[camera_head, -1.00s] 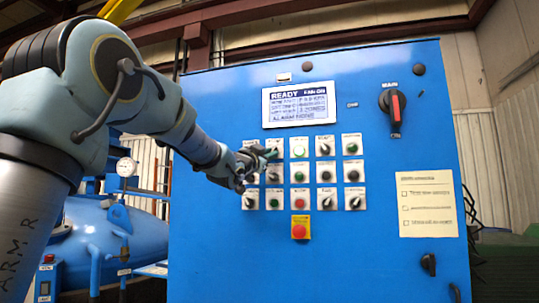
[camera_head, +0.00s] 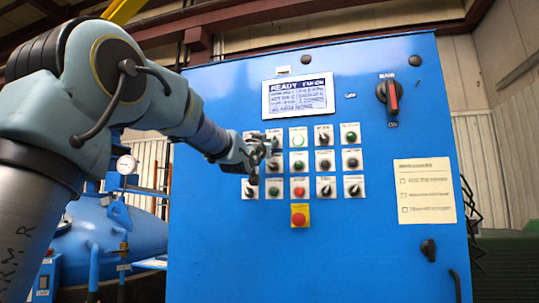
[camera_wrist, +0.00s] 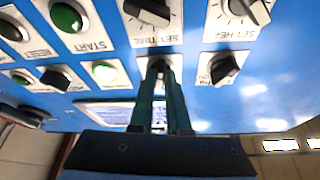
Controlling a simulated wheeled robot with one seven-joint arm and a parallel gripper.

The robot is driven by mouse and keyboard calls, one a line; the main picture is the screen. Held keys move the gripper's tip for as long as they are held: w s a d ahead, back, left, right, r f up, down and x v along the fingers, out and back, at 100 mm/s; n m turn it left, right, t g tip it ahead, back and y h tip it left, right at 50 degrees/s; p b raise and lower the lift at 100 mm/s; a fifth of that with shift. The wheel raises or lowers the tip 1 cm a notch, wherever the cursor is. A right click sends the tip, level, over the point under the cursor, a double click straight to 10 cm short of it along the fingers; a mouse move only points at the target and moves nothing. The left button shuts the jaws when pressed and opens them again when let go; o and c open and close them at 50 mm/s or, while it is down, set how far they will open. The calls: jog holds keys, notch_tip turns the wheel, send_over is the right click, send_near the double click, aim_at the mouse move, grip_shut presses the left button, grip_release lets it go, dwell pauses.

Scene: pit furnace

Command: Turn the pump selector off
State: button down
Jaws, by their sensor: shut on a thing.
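The blue control panel (camera_head: 220,230) carries rows of buttons and selector knobs. My gripper (camera_head: 271,146) is at the upper left of these rows. In the wrist view, which is upside down, its fingers (camera_wrist: 160,82) are shut on a small dark selector knob (camera_wrist: 158,67) in the top row, beside a lit green button (camera_wrist: 105,72). The fingers cover most of this knob, so its pointing direction and label cannot be read. The pump selector cannot be picked out by its label.
Another black selector (camera_wrist: 221,68) sits close beside the held one. The SET TIME knob (camera_wrist: 147,12) and green START button (camera_wrist: 69,17) are in the row below. The red emergency button (camera_head: 299,219), display (camera_head: 298,96) and MAIN switch (camera_head: 391,96) are clear of my arm.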

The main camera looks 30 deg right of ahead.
jog(key=shift+s+d+r+n+t+y+p, duration=0.1)
jog(key=shift+n+t+y, duration=0.65)
jog(key=shift+n, duration=1.25)
jog(key=shift+s+d+f+n+t+y+p, duration=0.1)
jog(key=shift+n+t+y, duration=0.35)
jog(key=shift+n+y, duration=1.1)
jog(key=shift+s+d+r+n+t+y+p, duration=0.1)
jog(key=shift+n+t+y, duration=0.4)
jog(key=shift+n, duration=1.95)
jog(key=c, duration=0.9)
grip_release()
jog(key=b+v, duration=0.1)
jog(key=v, duration=0.2)
jog(key=b+v, duration=0.1)
jog(key=v, duration=0.3)
jog(key=b+v, duration=0.1)
jog(key=v, duration=0.2)
jog(key=shift+s+a+f, duration=0.2)
jog(key=shift+s+f, duration=0.05)
jog(key=shift+f, duration=0.1)
